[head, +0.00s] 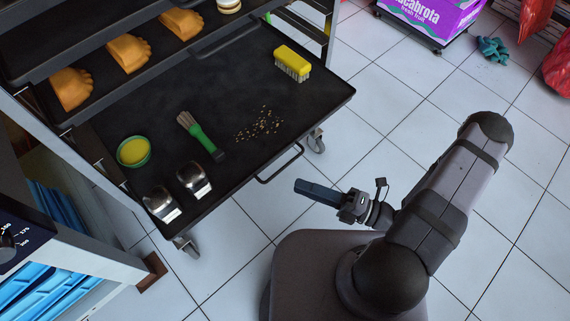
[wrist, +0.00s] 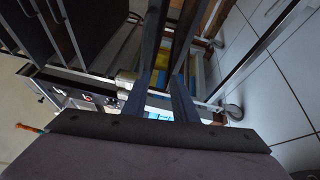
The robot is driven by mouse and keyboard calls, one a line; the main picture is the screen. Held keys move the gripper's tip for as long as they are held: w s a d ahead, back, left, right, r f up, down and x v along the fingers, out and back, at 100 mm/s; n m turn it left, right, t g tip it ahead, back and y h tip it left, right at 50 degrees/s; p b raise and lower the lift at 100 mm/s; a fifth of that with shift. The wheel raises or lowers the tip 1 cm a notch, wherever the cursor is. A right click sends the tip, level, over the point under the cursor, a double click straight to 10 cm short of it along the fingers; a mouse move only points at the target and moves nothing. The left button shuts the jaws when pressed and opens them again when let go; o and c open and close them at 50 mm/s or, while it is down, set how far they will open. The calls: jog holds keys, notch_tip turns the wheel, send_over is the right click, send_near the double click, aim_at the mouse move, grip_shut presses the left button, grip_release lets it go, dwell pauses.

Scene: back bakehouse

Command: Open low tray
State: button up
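The low tray (head: 235,90) is a black tray in a wheeled rack, with much of its surface showing beyond the trays above. A dark bar handle (head: 281,165) is on its front edge. My gripper (head: 298,185) is just right of and below the handle in the head view, with a gap between them in the picture; depth is hard to judge. In the wrist view my gripper (wrist: 164,78) shows two dark fingers apart with nothing visible held between them. The rack's dark bars run beyond the fingertips there, and I cannot pick out the handle.
On the tray are a yellow brush (head: 293,62), a green-handled brush (head: 200,136), a green bowl (head: 133,151), scattered seeds (head: 259,123) and two metal pieces (head: 194,179). Breads (head: 128,53) lie on the tray above. A cabinet (head: 75,262) stands left. The tiled floor (head: 390,85) is largely clear.

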aim_at(285, 165)
jog(key=shift+m+t+y, duration=0.5)
jog(key=shift+t, duration=0.2)
jog(key=shift+w+a+r+b, duration=0.15)
jog(key=shift+w+a+r, duration=0.55)
jog(key=shift+a, duration=0.25)
jog(key=shift+w+a+r+b, duration=0.15)
jog(key=shift+w+a+r, duration=0.55)
jog(key=shift+a, duration=0.3)
jog(key=shift+w+a+r+b, duration=0.15)
jog(key=shift+w+a+r, duration=0.55)
jog(key=shift+a, duration=0.25)
jog(key=shift+r, duration=0.1)
grip_shut()
